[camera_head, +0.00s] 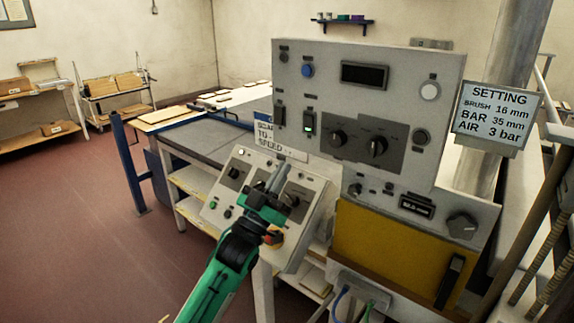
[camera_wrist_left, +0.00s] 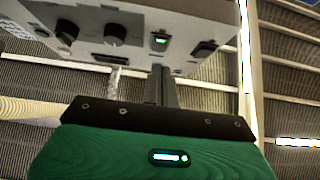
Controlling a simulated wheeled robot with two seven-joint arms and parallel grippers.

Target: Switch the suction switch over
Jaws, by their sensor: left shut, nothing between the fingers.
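The upright grey control panel (camera_head: 440,90) carries a black rocker switch with a green light (camera_head: 309,122) and a dark rocker switch (camera_head: 280,117) left of it. Their small labels are unreadable, so I cannot tell which is the suction switch. My left gripper (camera_head: 278,178) is shut and empty, in front of the lower sloped panel (camera_head: 228,203) and below the lit switch. In the left wrist view the shut fingers (camera_wrist_left: 161,84) point towards the green-lit switch (camera_wrist_left: 160,40), apparently apart from it. The dark switch (camera_wrist_left: 205,48) is beside it. My right gripper is out of view.
Knobs (camera_head: 376,146) sit right of the lit switch. My left arm and gripper hide part of the sloped panel and its controls. A setting sign (camera_head: 496,117) stands at the right. A yellow panel (camera_head: 385,252) is below. Open red floor (camera_head: 90,230) lies at the left.

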